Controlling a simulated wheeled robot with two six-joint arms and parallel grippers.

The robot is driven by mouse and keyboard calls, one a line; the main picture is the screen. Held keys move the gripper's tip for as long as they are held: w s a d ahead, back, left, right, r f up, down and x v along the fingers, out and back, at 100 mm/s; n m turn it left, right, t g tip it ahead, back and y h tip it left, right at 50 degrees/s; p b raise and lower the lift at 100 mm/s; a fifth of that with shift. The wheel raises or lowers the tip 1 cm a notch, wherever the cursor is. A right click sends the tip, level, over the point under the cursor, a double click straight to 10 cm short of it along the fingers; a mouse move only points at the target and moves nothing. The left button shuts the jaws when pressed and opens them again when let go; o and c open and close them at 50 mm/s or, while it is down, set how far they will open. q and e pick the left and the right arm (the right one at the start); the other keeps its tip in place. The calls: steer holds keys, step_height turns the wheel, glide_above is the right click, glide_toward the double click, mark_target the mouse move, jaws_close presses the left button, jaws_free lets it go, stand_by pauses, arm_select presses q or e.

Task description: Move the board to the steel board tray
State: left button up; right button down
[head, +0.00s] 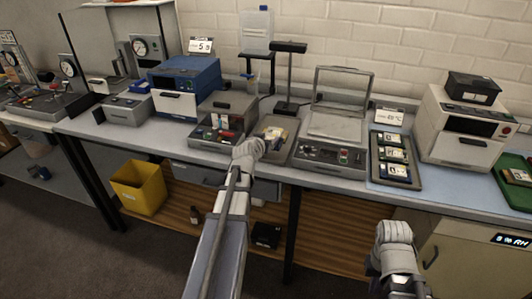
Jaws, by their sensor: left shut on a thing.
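My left gripper (249,151) is at the front edge of the bench, at the near left side of a small grey metal tray (291,146). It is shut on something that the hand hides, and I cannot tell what. A pale yellowish item (275,132) lies in that tray. A dark tray (414,166) with several boards (393,155) stands to the right on a blue mat. A green tray (507,192) at the far right also holds a board (518,176). My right gripper (393,236) is low in front of the bench, apart from these; its jaws are unclear.
A lidded machine (330,155) stands between the grey and dark trays. A box with coloured parts (217,137) is left of the grey tray. A blue oven (184,76) and white oven (463,130) stand behind. A yellow bin (138,187) is below. Blue mat shows free around the dark tray.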

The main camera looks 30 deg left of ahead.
arm_select(q)
step_height(320, 180, down, 4)
steer(key=b, duration=0.3)
steer(key=shift+r+b, duration=0.2)
steer(key=shift+b, duration=0.15)
steer(key=shift+f, duration=0.2)
steer(key=o, duration=1.3)
steer(key=shift+r, duration=0.1)
